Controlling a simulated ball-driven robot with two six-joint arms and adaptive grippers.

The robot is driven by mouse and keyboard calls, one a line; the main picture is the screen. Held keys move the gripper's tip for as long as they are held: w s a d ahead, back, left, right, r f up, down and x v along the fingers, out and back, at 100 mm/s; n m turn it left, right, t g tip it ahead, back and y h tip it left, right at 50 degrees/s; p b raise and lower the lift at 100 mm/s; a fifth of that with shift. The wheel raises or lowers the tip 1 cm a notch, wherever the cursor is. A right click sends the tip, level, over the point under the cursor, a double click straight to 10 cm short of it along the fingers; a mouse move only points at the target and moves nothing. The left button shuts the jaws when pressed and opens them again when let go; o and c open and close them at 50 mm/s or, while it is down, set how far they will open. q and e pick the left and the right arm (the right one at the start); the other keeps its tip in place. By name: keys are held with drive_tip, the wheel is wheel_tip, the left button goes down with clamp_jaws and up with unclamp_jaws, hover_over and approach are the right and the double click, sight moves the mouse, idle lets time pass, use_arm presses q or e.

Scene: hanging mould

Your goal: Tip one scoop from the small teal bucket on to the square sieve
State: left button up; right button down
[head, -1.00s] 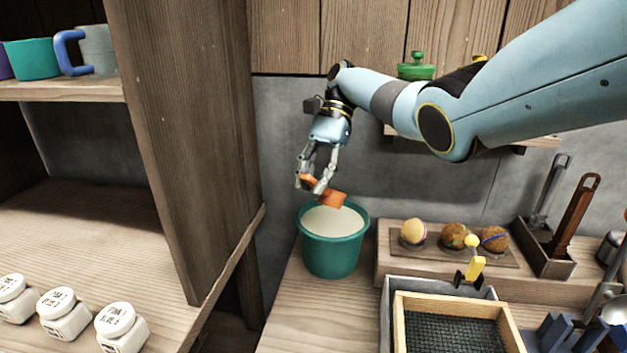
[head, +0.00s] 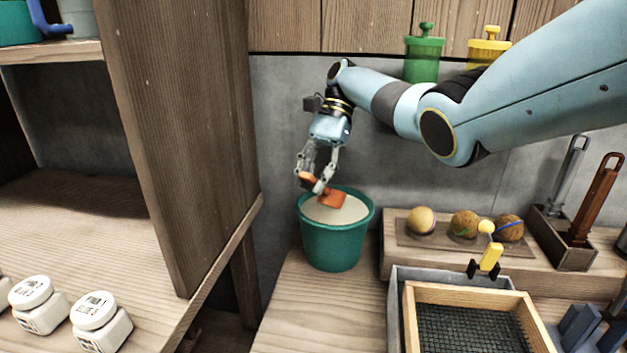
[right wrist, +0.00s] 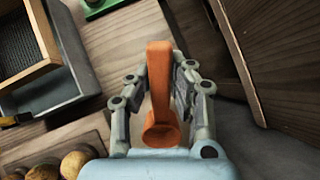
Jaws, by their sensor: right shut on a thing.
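The teal bucket (head: 335,246) stands on the wooden bench in the middle of the head view, holding pale loose material (head: 340,213). My right gripper (head: 316,180) is above the bucket's far left rim, shut on the orange scoop (head: 332,199). The scoop's head overlaps the bucket opening; I cannot tell whether it touches the material or holds any. In the right wrist view the scoop (right wrist: 160,90) lies between the two fingers. The square sieve (head: 425,293), wood-framed with dark mesh, is at lower right; a corner of it shows in the wrist view (right wrist: 45,40). My left gripper is out of view.
The sieve sits over a grey tray (head: 395,310). Behind it are several balls on a wooden step (head: 421,221), a yellow-handled tool (head: 490,257) and a tool rack (head: 560,243). A wooden partition (head: 185,140) rises left of the bucket. White jars (head: 98,322) stand lower left.

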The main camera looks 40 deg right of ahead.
wheel_tip(320, 180, down, 8)
drive_tip(key=b, duration=0.3)
drive_tip(key=shift+r, duration=0.2)
drive_tip(key=shift+r, duration=0.1)
idle(0.7)
wheel_tip(320, 180, up, 8)
drive_tip(key=p, duration=0.8)
drive_tip(key=shift+r, duration=0.25)
drive_tip(key=shift+f, duration=0.1)
